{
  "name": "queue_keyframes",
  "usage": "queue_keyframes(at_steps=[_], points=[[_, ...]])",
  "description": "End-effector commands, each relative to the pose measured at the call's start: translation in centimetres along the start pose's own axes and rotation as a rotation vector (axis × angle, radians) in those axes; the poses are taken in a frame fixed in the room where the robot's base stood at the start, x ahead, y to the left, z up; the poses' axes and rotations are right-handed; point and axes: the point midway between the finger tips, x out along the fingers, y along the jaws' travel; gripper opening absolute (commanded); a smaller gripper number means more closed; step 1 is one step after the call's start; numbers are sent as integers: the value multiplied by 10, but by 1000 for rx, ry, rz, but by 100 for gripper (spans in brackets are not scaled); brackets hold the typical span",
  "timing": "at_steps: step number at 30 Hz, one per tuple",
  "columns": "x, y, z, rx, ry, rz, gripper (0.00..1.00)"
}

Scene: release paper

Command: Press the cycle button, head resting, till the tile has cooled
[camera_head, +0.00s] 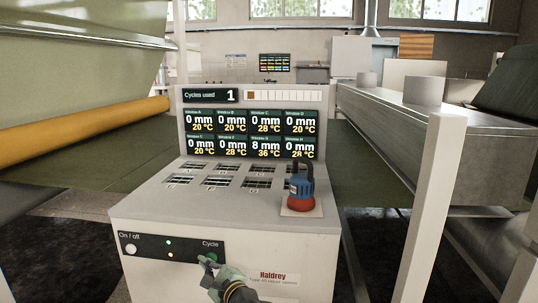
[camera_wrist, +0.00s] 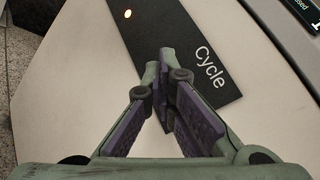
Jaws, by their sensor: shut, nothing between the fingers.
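The Cycle button (camera_head: 212,257) is a green spot on the dark front strip of the console, under the word "Cycle". My gripper (camera_head: 206,262) is shut and empty, its tips at the button and partly covering it. In the wrist view the closed fingertips (camera_wrist: 166,58) lie over the strip beside "Cycle" and hide the button; I cannot tell whether they touch it. The blue and red head (camera_head: 302,189) stands upright on a pale tile (camera_head: 302,210) on the console top. The display (camera_head: 248,134) reads 8 mm, 36 °C for window G, and 0 mm, 20 or 28 °C elsewhere.
The "Cycles used" counter (camera_head: 231,96) reads 1. Slotted windows (camera_head: 216,182) line the console top. A white post (camera_head: 440,200) stands at right, a yellow roller (camera_head: 85,120) at left.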

Motion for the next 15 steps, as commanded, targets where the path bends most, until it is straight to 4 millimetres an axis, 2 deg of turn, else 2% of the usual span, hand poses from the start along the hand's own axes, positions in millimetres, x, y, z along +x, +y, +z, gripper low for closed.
queue_keyframes(at_steps=[15], points=[[-9,5,6,0,2,0,0]])
